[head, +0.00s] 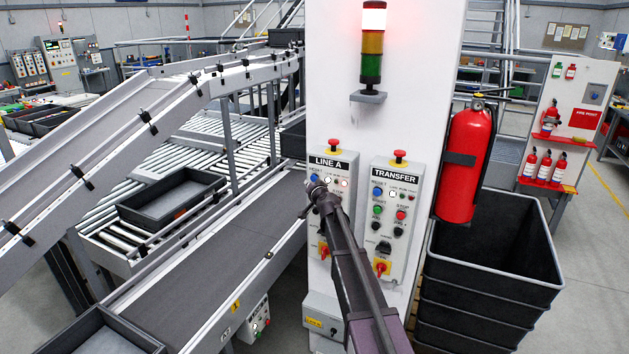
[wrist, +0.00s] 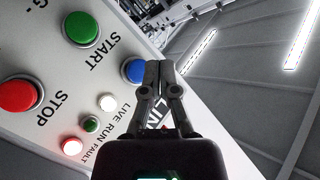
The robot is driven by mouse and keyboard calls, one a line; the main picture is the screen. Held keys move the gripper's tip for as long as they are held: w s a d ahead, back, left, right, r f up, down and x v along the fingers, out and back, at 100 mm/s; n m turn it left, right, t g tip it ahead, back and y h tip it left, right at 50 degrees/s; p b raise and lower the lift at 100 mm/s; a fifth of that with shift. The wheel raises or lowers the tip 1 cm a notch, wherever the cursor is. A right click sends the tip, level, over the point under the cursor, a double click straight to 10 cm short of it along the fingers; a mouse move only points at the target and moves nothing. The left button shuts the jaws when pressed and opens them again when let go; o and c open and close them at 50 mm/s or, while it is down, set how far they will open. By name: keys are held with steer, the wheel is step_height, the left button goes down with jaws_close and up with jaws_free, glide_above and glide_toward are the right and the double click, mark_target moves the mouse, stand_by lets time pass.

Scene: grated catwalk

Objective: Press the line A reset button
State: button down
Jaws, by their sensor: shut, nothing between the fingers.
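The line A panel (head: 343,165) is on the white column, with a red mushroom button on top. Its blue button (head: 314,177) shows just above my gripper (head: 316,190) in the head view; its label is too small to read surely. In the wrist view the blue button (wrist: 132,71) is partly covered by my gripper (wrist: 158,66), whose fingers are shut and empty. The fingertips appear close to the panel beside the blue button; I cannot tell whether they touch it. The green START button (wrist: 81,28) and red STOP button (wrist: 17,95) show beside it.
The TRANSFER panel (head: 396,174) with similar buttons is just right. A fire extinguisher (head: 465,160) hangs on the column's right side. Conveyors (head: 215,270) run along the left. The stack light (head: 373,45) is lit at the top; the line A fault lamp (wrist: 72,146) glows red.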

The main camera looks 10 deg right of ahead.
mark_target(312, 178)
steer(key=shift+w+d, duration=0.45)
steer(key=shift+w, duration=0.1)
steer(key=shift+w+d, duration=0.1)
steer(key=shift+w, duration=0.15)
stand_by(1.1)
steer(key=shift+w+d, duration=0.15)
steer(key=shift+w, duration=0.05)
steer(key=shift+w+d, duration=0.45)
steer(key=shift+w, duration=0.15)
stand_by(1.8)
stand_by(0.4)
steer(key=shift+s+a, duration=0.7)
steer(key=shift+s, duration=0.3)
steer(key=shift+a, duration=0.1)
steer(key=shift+s+a, duration=0.7)
steer(key=shift+s, duration=0.3)
steer(key=shift+s+a, duration=0.7)
steer(key=shift+s, duration=0.3)
